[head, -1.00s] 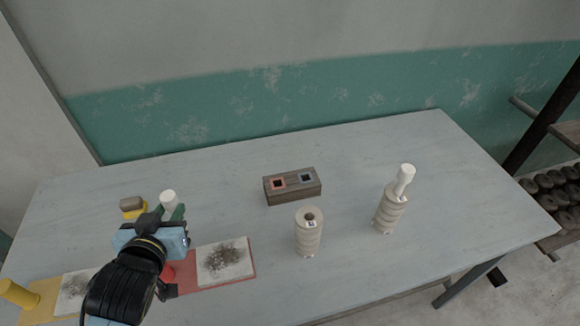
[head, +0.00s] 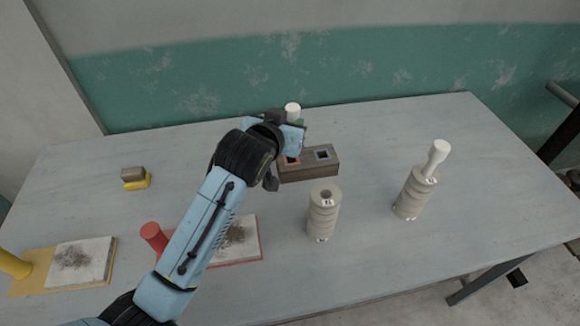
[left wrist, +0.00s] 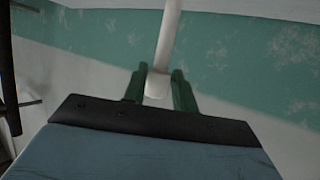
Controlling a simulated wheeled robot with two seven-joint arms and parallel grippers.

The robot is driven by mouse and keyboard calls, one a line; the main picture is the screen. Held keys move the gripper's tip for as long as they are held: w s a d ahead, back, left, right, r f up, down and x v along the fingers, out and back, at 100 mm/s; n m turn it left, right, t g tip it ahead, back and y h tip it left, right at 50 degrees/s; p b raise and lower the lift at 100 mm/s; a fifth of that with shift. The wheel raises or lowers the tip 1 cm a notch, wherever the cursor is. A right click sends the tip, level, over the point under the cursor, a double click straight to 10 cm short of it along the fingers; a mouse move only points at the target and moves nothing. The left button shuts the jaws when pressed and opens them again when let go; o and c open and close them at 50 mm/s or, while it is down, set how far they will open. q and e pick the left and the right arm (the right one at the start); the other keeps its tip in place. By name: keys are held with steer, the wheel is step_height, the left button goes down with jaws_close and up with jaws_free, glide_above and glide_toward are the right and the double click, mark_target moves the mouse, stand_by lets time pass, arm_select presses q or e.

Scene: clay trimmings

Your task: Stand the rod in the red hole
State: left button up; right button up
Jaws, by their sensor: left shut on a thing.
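A white rod (head: 293,109) is in my left gripper (head: 297,124); only its top end shows in the head view. In the left wrist view the rod (left wrist: 168,40) stands between the green fingers (left wrist: 160,84), which are shut on it. The dark wooden block (head: 325,170) lies at the back middle of the table with two square holes. The red-rimmed hole (head: 292,161) is on its left and partly hidden by my gripper; the blue-rimmed hole (head: 323,154) is on its right. The rod's lower end is hidden in the head view, so I cannot tell its height over the block.
A yellow-and-brown block (head: 135,180), a red board (head: 258,248) and a yellow board (head: 30,280) are at left. The back right is clear.

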arm_select(q)
step_height(320, 180, down, 4)
steer(key=shift+r+b, duration=0.1)
steer(key=shift+b, duration=0.2)
steer(key=f, duration=0.1)
steer(key=f+b, duration=0.1)
steer(key=f, duration=0.3)
steer(key=shift+s+a+f, duration=0.15)
steer(key=shift+s, duration=0.2)
jaws_close()
arm_select(e)
steer(key=d+f, duration=0.2)
steer(key=shift+d, duration=0.3)
arm_select(q)
steer(key=shift+o, duration=2.3)
jaws_free()
steer(key=shift+w+f, duration=0.15)
steer(key=shift+o, duration=1.3)
steer(key=shift+w, duration=0.2)
steer(key=shift+o, duration=1.3)
steer(key=shift+r, duration=0.35)
arm_select(e)
steer(key=shift+w, duration=0.25)
arm_select(q)
steer(key=shift+s, duration=0.1)
arm_select(e)
steer(key=shift+a, duration=0.1)
